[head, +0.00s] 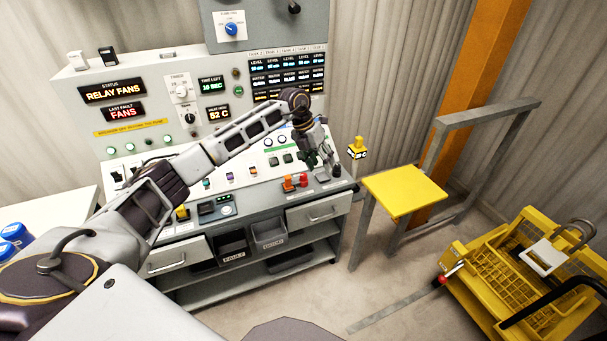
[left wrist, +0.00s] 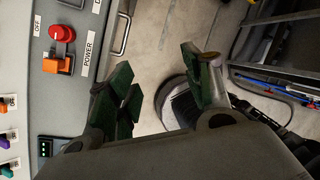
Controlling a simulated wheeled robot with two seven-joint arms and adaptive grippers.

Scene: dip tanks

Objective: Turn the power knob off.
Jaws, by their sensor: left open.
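A red knob (left wrist: 62,33) and an orange knob-like control (left wrist: 58,65) sit together on the grey panel in the left wrist view, beside a POWER label (left wrist: 90,50). I cannot tell which of them is the power knob or how it is set. In the head view the orange control (head: 288,184) and the red knob (head: 303,180) are on the console's lower front ledge. My left gripper (head: 325,164) is above and just right of them, open and empty. Its green-padded fingers (left wrist: 160,83) also show in the left wrist view, apart from both controls. My right gripper is out of view.
The console (head: 220,150) carries lit displays, several small switches and a blue knob (head: 231,28) on its upper box. Drawers (head: 318,211) are below. A yellow-topped stand (head: 404,190) and a yellow cart (head: 530,270) are to the right, with open floor (head: 365,285) between.

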